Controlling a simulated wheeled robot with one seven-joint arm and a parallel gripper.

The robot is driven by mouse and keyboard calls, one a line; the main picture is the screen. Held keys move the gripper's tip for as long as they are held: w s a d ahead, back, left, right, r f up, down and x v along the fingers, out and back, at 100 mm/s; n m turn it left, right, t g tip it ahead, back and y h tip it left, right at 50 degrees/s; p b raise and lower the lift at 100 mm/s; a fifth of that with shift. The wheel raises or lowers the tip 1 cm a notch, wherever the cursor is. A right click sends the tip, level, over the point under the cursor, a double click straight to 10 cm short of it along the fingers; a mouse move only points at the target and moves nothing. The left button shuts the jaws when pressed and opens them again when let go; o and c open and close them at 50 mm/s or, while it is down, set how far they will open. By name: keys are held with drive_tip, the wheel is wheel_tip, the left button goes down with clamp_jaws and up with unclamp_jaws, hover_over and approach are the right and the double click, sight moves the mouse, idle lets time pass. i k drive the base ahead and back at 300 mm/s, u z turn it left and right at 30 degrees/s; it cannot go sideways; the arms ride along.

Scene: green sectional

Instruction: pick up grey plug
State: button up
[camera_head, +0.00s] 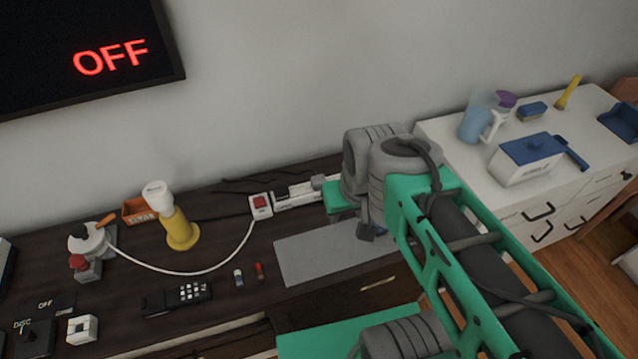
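A small grey block that looks like the grey plug (318,182) sits on the white power strip (296,194) at the back of the dark desk, by the wall. The strip has a red switch at its left end. My green and grey arm reaches in from the lower right. Its wrist is just right of the plug in the picture and covers the right end of the strip.
A white cord runs from the strip to a white and red device (88,250). A yellow and white bottle (177,225), a black remote (177,299) and a grey mat (310,255) are on the desk (215,250). A white cabinet (450,130) with a blue-lidded box stands right.

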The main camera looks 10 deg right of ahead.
sight(317, 181)
drive_tip(key=z, duration=0.2)
drive_tip(key=k, duration=1.3)
drive_tip(key=u, duration=0.95)
drive_tip(key=i, duration=1)
